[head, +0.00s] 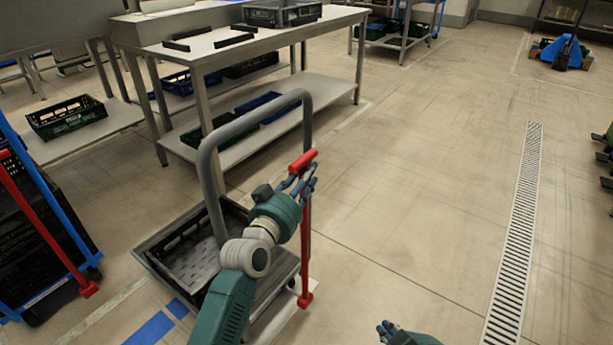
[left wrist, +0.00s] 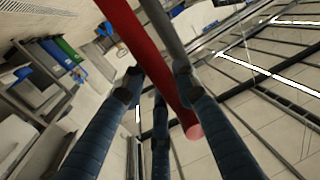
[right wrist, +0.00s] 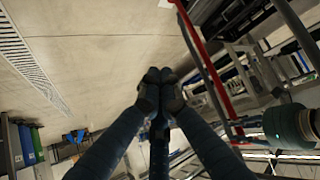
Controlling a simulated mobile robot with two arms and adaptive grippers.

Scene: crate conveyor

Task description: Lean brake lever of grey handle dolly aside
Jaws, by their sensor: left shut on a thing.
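The grey handle dolly has a grey tubular handle (head: 207,165) and a low deck carrying a black crate (head: 180,262). Its red brake lever (head: 305,262) stands near upright at the right side of the handle, with a red crosspiece on top. My left gripper (head: 303,183) is shut on the lever just below that crosspiece. In the left wrist view the red lever (left wrist: 150,55) runs between the fingers, with the grey handle tube close beside it. My right gripper (head: 386,329) is low, apart from the dolly; in the right wrist view its fingertips (right wrist: 160,90) meet with nothing between them.
A blue-handled dolly with its own red lever (head: 50,235) and black crates stands at the left. A steel table (head: 275,42) with crates stands behind the grey handle. A floor drain (head: 517,235) runs along the right. The floor between is clear.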

